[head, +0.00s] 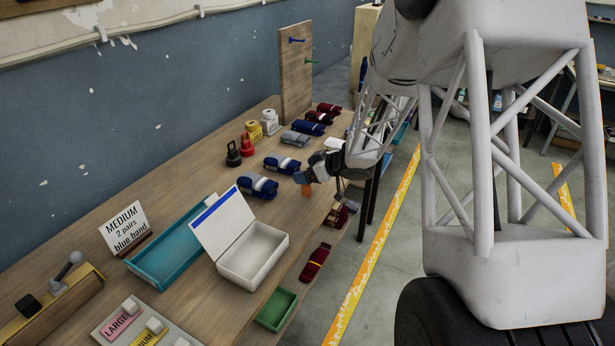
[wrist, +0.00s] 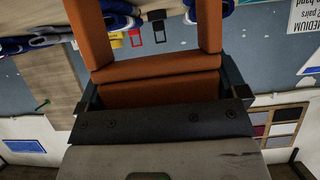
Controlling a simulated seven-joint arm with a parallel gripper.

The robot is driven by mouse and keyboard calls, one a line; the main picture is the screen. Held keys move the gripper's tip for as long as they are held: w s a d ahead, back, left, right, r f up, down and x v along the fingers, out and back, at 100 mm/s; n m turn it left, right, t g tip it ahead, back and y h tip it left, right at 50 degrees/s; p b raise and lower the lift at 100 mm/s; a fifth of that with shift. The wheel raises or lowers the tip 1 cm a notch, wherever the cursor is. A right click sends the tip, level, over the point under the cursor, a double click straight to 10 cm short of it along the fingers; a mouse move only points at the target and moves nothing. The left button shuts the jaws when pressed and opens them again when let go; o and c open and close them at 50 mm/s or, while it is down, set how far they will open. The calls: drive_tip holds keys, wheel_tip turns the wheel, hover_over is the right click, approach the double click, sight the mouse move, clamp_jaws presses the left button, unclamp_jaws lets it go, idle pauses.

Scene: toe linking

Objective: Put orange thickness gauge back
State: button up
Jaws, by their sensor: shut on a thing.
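The orange thickness gauge (head: 306,190) shows as a small orange piece at the tip of my gripper (head: 308,178) in the head view. My gripper is shut on it, above the front edge of the bench beside the blue-banded bundles. In the wrist view an orange frame-like shape (wrist: 155,68), with two bars running up out of the picture, sits by the dark jaw parts. I cannot tell exactly where gauge and jaws meet. A wooden upright board (head: 295,75) at the bench's far end carries a blue piece (head: 296,40) and a green piece (head: 311,61).
Navy bundles (head: 258,186), a red item (head: 246,145) and a black item (head: 233,155) stand on the bench (head: 185,190). An open white box (head: 262,255), a teal tray (head: 165,265) and a "MEDIUM" sign (head: 125,228) lie nearer. A green bin (head: 277,310) sits lower.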

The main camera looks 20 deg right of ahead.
drive_tip(key=shift+f, duration=1.2)
drive_tip(key=shift+f, duration=0.1)
drive_tip(key=o, duration=0.7)
drive_tip(key=v, duration=1.2)
